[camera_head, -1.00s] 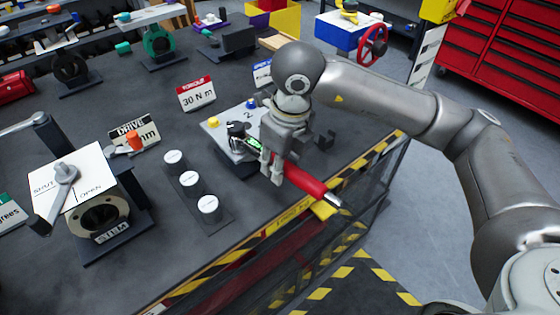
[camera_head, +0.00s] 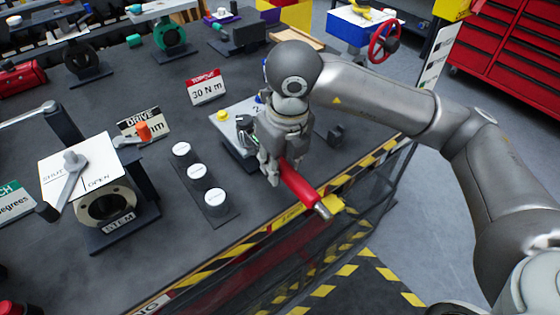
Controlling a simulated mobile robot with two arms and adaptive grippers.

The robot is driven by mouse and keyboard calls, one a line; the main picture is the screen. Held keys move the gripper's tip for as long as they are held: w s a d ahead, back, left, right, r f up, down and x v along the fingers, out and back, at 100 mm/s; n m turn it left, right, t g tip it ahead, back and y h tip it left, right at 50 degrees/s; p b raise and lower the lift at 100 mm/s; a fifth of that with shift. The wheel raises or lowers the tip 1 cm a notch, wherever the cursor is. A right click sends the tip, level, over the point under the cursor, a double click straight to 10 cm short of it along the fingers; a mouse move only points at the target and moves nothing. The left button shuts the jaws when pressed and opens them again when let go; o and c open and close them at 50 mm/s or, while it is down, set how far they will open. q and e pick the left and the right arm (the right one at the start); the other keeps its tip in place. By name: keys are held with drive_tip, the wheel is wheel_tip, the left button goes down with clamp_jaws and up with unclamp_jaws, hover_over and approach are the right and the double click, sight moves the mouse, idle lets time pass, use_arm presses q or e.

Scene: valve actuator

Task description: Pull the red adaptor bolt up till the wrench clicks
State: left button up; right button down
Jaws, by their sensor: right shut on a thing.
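A wrench with a red handle (camera_head: 300,184) and a bare metal end lies across the front right of the bench, the end pointing to the lower right over the striped edge. My right gripper (camera_head: 271,172) points down and is shut on the wrench, at the upper left end of its red handle. The gripper and wrist hide the wrench's head and part of the fixture. I cannot make out a red adaptor bolt. My left gripper is not in view.
A sign reading 30 N m (camera_head: 206,88) stands behind the plate. A strip with white-topped round pieces (camera_head: 215,197) lies to the left. A valve unit with a SHUT/OPEN plate (camera_head: 95,178) stands further left. The bench's striped front edge (camera_head: 228,257) is close by.

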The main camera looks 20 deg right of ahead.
drive_tip(key=shift+s+a+m, duration=0.25)
drive_tip(key=shift+a+m, duration=0.85)
drive_tip(key=shift+a, duration=0.1)
drive_tip(key=shift+a+b, duration=0.2)
drive_tip(key=shift+b, duration=0.1)
drive_tip(key=shift+b, duration=0.35)
drive_tip(key=shift+r, duration=0.2)
